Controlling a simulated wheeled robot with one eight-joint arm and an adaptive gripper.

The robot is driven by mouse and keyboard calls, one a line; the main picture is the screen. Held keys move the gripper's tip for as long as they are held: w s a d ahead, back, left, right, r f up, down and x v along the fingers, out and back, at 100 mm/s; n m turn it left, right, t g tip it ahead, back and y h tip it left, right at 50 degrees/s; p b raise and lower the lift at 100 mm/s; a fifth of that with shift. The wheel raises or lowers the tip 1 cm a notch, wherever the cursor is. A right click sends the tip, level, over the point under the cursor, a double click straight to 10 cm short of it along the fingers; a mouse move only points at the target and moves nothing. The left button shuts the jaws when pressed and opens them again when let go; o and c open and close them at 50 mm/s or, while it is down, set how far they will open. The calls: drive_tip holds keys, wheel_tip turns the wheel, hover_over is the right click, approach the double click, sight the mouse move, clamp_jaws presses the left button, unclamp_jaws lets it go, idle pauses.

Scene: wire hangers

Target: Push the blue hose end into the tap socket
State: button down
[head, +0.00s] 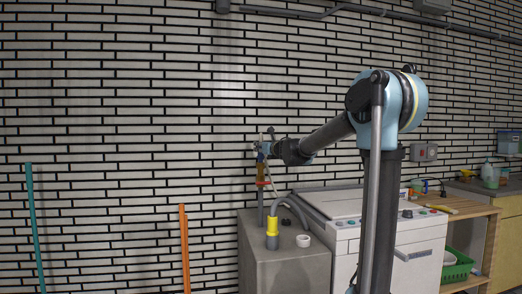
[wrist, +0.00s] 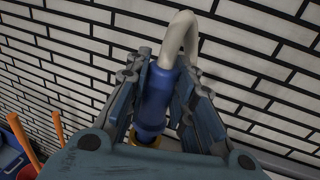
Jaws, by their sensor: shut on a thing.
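The blue hose end (wrist: 156,92) sits between the fingers of my gripper (wrist: 165,78), which is shut on it. Its pale hose (wrist: 182,35) loops up and over behind the fingers. A brass-yellow ring, the tap socket (wrist: 146,138), shows right below the blue end in the wrist view. The two look lined up, but I cannot tell whether the end is inside it or just above. In the head view my gripper (head: 263,148) is small, close to the wall, above the brass part of the tap (head: 261,172) with its red piece.
A grey hose with a yellow end (head: 272,227) and a white ring (head: 303,241) are on the grey cabinet (head: 285,268) below. A white washing machine (head: 345,205) stands to its right. Orange (head: 184,248) and teal (head: 36,230) poles lean on the brick wall at left.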

drive_tip(key=shift+f, duration=1.1)
drive_tip(key=c, duration=1.3)
unclamp_jaws()
drive_tip(key=v, duration=1.2)
drive_tip(key=shift+w+f, duration=0.1)
